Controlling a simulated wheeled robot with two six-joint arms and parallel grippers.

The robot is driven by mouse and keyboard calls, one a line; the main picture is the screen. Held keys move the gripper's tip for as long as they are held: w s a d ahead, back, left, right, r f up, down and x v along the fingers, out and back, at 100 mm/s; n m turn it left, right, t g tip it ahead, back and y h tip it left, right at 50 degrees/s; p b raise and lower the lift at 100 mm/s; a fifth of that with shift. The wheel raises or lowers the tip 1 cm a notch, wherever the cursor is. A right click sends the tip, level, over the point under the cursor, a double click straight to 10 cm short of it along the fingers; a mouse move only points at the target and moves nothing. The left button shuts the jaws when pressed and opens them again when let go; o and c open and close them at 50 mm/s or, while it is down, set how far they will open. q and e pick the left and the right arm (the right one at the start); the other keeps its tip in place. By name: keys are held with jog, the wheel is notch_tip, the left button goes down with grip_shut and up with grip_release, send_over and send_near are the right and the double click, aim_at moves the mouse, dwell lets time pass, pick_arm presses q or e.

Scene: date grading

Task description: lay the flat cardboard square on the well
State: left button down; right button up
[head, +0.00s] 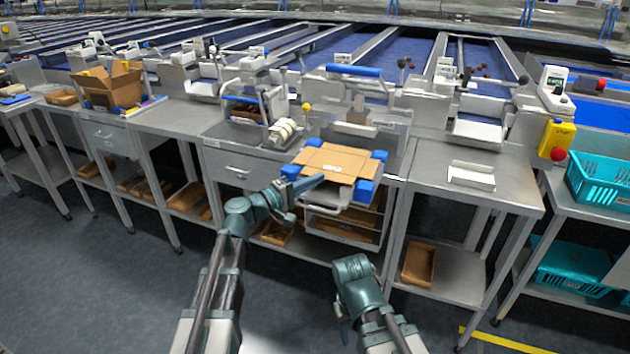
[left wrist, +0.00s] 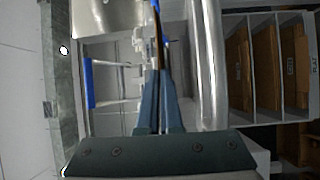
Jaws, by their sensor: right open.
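The flat cardboard square (head: 337,159) is tan with crease lines. It lies roughly level over the well, whose blue corner blocks (head: 364,191) show around it. I cannot tell whether it rests fully on them. My left gripper (head: 317,180) is at the square's front left edge. In the left wrist view its fingers (left wrist: 157,75) are close together with a thin brown edge of the square (left wrist: 156,35) between them. My right gripper (head: 343,325) hangs low in front of the bench, open and away from the square; its fingers are hard to make out.
The well stands at the bench front, with shelves of brown cardboard (left wrist: 268,65) below. A white roll device (head: 284,132) stands to its left and a white tray (head: 471,176) to its right. An open carton (head: 112,88) is far left. Floor in front is clear.

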pick_arm(q)
jog(key=shift+f, duration=0.1)
dwell(0.3)
jog(key=c, duration=1)
grip_release()
jog(key=shift+s+f+b, duration=0.15)
jog(key=shift+f+b, duration=0.45)
jog(key=shift+b, duration=0.1)
jog(key=shift+s, duration=0.15)
jog(key=s+a, duration=0.2)
jog(key=s, duration=0.5)
jog(key=shift+a, duration=0.25)
dwell(1.2)
jog(key=shift+s, duration=0.1)
dwell(0.5)
